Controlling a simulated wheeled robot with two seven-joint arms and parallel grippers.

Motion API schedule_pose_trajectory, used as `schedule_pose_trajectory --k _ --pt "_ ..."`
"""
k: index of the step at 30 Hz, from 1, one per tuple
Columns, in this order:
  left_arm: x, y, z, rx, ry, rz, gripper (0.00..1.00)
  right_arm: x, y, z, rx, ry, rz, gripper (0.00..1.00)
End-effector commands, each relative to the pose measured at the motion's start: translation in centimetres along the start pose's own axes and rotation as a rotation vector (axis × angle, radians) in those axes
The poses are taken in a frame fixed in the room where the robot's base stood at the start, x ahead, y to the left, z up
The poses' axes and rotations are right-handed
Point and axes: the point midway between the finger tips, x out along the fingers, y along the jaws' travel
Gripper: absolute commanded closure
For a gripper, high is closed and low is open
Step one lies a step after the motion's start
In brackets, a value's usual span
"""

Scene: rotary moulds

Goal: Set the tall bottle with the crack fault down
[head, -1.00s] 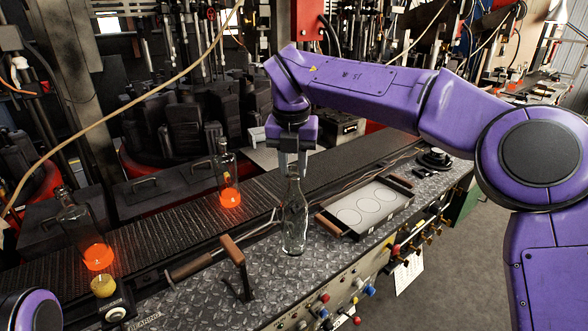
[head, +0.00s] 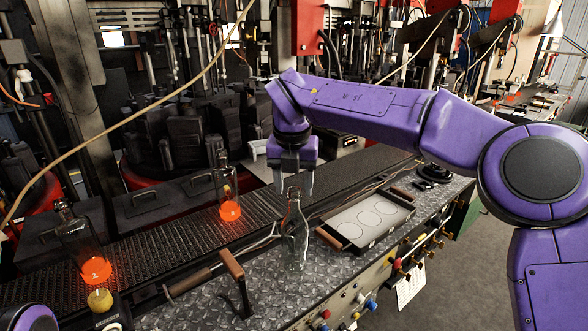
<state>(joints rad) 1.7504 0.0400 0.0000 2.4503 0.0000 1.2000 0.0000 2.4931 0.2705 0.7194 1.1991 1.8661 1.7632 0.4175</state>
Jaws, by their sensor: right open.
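A tall clear glass bottle (head: 295,240) stands upright on the diamond-plate bench top (head: 208,304), left of the tray. Any crack in it is too small to see. My right gripper (head: 294,190) is open, its two fingers just above and around the bottle's top. A tray (head: 377,217) with three outlined circles lies to the right of the bottle, with no bottle on it. Of my left arm only a purple part shows at the lower left corner; its gripper is out of view.
Two bottles with glowing orange bases stand on the left: one (head: 229,190) on the dark conveyor (head: 180,237), another (head: 80,240) near the left edge. A wooden-handled lever (head: 232,264) rises from the bench left of the bottle. Valves and knobs line the bench front.

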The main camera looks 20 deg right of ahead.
Motion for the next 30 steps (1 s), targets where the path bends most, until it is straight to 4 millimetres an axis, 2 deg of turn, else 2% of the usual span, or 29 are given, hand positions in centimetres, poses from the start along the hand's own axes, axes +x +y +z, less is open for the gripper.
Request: schedule_pose_trajectory --k 9,12,15,26,28,30 --pt "-0.6 -0.1 -0.2 0.0 0.0 0.0 1.0 -8.0 0.1 0.0 0.002 -0.003 0.001 0.45" --pt "-1.0 -0.1 -0.4 0.0 0.0 0.0 1.0 -10.0 0.0 0.1 0.002 -0.003 0.001 0.45" --pt "-1.1 -0.1 -0.5 0.0 0.0 0.0 1.0 -11.1 0.0 0.0 0.001 -0.002 0.001 0.45" --pt "-1.1 -0.1 -0.5 0.0 0.0 0.0 1.0 -11.5 0.0 0.0 0.0 -0.001 -0.001 0.45" --pt "-1.1 -0.1 -0.5 0.0 0.0 0.0 1.0 -10.8 -0.1 0.1 -0.007 -0.005 -0.021 0.45" --pt "-1.0 -0.1 -0.4 0.0 0.0 0.0 1.0 -9.0 -0.3 0.5 -0.027 -0.015 -0.071 0.45"
